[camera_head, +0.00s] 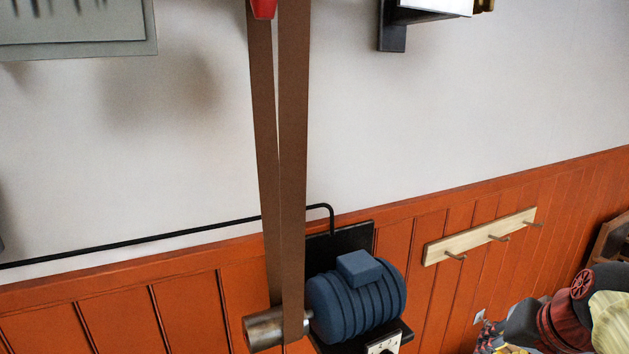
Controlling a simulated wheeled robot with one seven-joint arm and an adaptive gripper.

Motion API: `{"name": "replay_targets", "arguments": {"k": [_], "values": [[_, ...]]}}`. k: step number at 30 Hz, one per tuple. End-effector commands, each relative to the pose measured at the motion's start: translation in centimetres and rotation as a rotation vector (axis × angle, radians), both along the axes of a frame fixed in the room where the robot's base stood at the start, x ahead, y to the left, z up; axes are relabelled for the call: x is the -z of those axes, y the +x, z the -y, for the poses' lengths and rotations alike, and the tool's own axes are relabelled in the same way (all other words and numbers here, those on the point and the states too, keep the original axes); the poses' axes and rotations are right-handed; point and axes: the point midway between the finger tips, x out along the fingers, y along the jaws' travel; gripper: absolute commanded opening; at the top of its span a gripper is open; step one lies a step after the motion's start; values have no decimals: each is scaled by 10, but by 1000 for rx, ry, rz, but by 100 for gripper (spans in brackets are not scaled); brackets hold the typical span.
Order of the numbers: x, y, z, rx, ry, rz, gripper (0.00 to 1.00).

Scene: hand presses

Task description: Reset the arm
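My gripper is not in view. At the lower right edge is a cut-off cluster of rounded black, dark red and pale yellow parts (565,315). It may be part of my arm, but I cannot tell for sure. No gripper fingers show on it.
A brown belt (293,150) hangs from the top to a metal pulley (262,328) on a blue motor (355,295) on a black wall bracket. A wooden peg rail (480,237) is on the orange panelling (190,310). A black shelf bracket (392,30) is at the top.

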Motion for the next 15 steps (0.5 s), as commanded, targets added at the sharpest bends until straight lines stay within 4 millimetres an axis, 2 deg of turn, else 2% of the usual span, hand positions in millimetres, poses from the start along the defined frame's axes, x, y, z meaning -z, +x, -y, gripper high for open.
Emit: {"name": "replay_targets", "arguments": {"k": [1, 3, 6, 9, 12, 15], "values": [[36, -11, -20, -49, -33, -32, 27], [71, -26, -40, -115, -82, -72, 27], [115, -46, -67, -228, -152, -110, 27], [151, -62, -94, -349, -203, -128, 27], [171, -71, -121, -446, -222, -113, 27], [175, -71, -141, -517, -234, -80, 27]]}}
